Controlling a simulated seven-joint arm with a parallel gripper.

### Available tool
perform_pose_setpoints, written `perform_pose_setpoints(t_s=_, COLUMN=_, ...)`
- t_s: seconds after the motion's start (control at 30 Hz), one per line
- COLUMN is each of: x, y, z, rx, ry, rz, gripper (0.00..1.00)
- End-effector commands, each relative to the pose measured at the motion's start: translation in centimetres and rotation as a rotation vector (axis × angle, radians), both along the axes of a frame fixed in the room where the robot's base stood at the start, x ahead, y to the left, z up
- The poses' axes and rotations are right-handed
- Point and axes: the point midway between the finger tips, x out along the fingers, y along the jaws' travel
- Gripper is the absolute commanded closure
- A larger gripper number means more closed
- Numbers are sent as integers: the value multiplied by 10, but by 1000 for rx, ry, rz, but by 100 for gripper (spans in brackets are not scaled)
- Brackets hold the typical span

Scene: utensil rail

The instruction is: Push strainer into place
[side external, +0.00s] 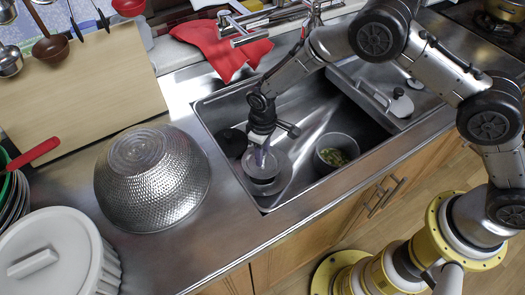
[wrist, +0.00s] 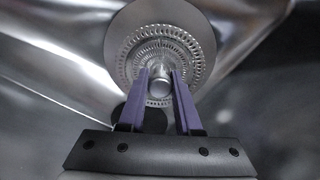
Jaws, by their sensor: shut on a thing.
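The strainer (side external: 262,186) is a round metal piece with a wide, plain rim, low in the left part of the sink (side external: 205,113). In the wrist view the strainer (wrist: 190,30) shows rings of slots and a short round knob at its centre. My gripper (side external: 262,152) points down over it. In the wrist view the purple fingers of my gripper (wrist: 162,82) are shut on the knob from both sides. A dark round shape (side external: 233,142) lies beside the strainer and is partly hidden by the fingers in the wrist view. I cannot tell whether the strainer sits flush.
A pot (side external: 322,166) with green contents stands in the sink to the right. A large hammered metal bowl (side external: 150,180) lies upside down on the counter to the left. A red cloth (side external: 220,45) lies behind the sink near the tap. A white lidded container (side external: 55,255) stands at front left.

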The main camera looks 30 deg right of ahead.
Motion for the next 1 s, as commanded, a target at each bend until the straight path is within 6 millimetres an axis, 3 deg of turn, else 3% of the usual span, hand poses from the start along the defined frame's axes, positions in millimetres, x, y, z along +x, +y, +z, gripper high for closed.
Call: perform_pose_setpoints(t_s=1.0, x=0, y=0, z=-7, rx=0, ry=0, rz=0, gripper=100)
